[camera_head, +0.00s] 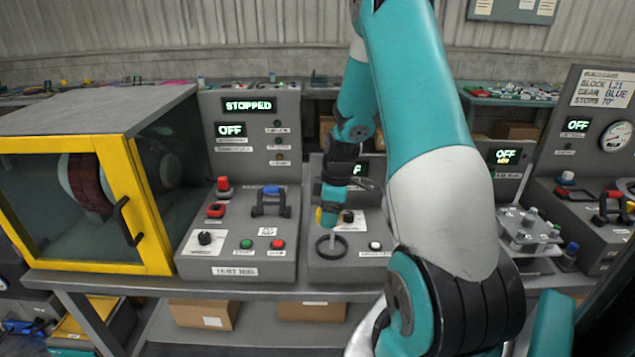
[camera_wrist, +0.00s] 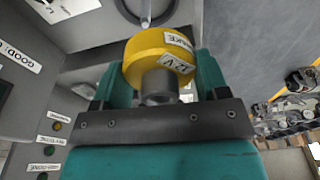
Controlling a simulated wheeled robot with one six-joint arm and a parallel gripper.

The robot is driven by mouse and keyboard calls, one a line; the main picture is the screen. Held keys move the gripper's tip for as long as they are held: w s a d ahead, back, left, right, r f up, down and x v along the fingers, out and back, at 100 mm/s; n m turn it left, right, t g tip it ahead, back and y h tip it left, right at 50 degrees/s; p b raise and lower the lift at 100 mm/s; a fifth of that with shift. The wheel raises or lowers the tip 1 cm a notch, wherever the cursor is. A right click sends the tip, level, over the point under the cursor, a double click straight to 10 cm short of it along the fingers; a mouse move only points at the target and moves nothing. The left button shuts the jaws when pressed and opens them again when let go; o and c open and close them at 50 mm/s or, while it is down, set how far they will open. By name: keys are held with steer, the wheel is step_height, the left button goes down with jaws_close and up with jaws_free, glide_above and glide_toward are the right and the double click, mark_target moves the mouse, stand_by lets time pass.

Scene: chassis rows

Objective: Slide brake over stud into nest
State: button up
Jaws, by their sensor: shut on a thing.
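The brake is a yellow cylinder with a grey hub and labels reading "BRAKE" and "12 V" in the wrist view (camera_wrist: 150,50). My gripper (camera_wrist: 160,80) is shut on it, with a teal finger on each side. In the head view a sliver of the yellow brake (camera_head: 319,216) shows beside my gripper (camera_head: 327,214), above the middle grey bench unit. A dark ring (camera_head: 318,248), perhaps the nest, lies on that unit below the gripper. A grey pin (camera_wrist: 146,18), perhaps the stud, shows just beyond the brake in the wrist view; I cannot tell if they touch.
The test rig panel (camera_head: 240,215) with buttons and a black handle stands to the left, next to a yellow-framed cabinet (camera_head: 125,215). A metal plate fixture (camera_head: 525,238) stands to the right. My arm hides part of the bench between.

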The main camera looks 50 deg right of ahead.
mark_target(331, 248)
steer(key=shift+w+d+r+n, duration=0.1)
steer(key=shift+d+r+n, duration=0.2)
steer(key=shift+d+r, duration=0.45)
steer(key=shift+f+b, duration=1.4)
steer(key=shift+f, duration=0.5)
steer(key=shift+f+b, duration=0.7)
steer(key=shift+f, duration=0.25)
steer(key=shift+f+b, duration=2.1)
steer(key=shift+f, duration=0.8)
steer(key=o, duration=1.3)
steer(key=r, duration=0.5)
steer(key=s+d+r, duration=0.1)
steer(key=r, duration=0.5)
steer(key=s+r, duration=0.1)
steer(key=r, duration=0.5)
steer(key=shift+d+r+b, duration=0.15)
steer(key=shift+d+b, duration=0.25)
steer(key=shift+a, duration=0.1)
